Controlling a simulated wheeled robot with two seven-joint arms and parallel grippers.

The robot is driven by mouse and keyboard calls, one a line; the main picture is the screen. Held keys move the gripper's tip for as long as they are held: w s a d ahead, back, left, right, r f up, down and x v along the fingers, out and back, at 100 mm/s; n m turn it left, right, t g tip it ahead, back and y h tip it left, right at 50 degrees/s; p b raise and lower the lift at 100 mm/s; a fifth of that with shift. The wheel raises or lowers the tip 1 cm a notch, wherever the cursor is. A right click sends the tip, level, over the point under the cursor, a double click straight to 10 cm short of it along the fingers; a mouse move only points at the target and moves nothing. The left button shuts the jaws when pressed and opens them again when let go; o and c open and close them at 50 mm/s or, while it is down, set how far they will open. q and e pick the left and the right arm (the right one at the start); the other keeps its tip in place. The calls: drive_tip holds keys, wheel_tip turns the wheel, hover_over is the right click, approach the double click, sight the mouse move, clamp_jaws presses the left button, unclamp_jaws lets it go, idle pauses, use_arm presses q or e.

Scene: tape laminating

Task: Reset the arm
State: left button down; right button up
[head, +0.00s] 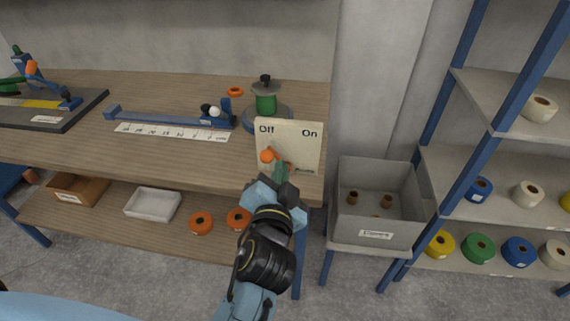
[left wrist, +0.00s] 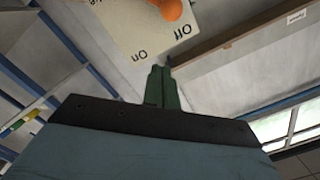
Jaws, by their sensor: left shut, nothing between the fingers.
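My left gripper (head: 280,172) reaches up from the bottom middle to the front of the switch panel, with its green fingers shut and empty. In the left wrist view its closed fingers (left wrist: 163,87) point toward the panel. The cream switch panel (head: 305,135) stands at the bench's right front and reads "Off" and "On". Its orange lever (head: 267,155) is on the "Off" side, just beyond my fingertips. In the left wrist view the panel (left wrist: 130,35) and orange lever (left wrist: 170,8) appear upside down. A gap shows between fingers and lever there. My right gripper is not in view.
The wooden bench (head: 170,85) carries a blue rail with a scale strip (head: 170,132), a green spool stand (head: 265,100) and a dark board at left. A grey bin (head: 375,225) stands right of the bench, beside a shelf (head: 500,185) of tape rolls.

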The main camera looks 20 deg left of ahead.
use_arm(q)
drive_tip(key=s+d+f+m+g+h, duration=0.1)
drive_tip(key=d+f+g+h, duration=0.15)
drive_tip(key=f, duration=0.75)
drive_tip(key=s+d+f+m+g+h, duration=0.1)
drive_tip(key=d+f+g+h, duration=0.15)
drive_tip(key=f, duration=0.85)
drive_tip(key=s+f+g, duration=0.2)
drive_tip(key=s+f, duration=0.2)
drive_tip(key=f, duration=0.4)
drive_tip(key=s+f+g, duration=0.1)
drive_tip(key=s+f, duration=0.4)
drive_tip(key=f, duration=0.4)
drive_tip(key=s+a+f+n+g, duration=0.1)
drive_tip(key=s+a+f, duration=0.3)
drive_tip(key=s, duration=0.5)
drive_tip(key=s+a+f+n+g, duration=0.2)
drive_tip(key=s+a+f+g, duration=0.2)
drive_tip(key=s+f, duration=0.3)
drive_tip(key=s+a+f+n+g, duration=0.1)
drive_tip(key=s+a+f, duration=0.3)
drive_tip(key=s, duration=0.8)
wheel_tip(320, 180, down, 2)
drive_tip(key=shift+s+a+f+n+g, duration=0.15)
drive_tip(key=shift+f+n+g, duration=0.2)
drive_tip(key=shift+g, duration=0.55)
drive_tip(key=shift+r, duration=0.1)
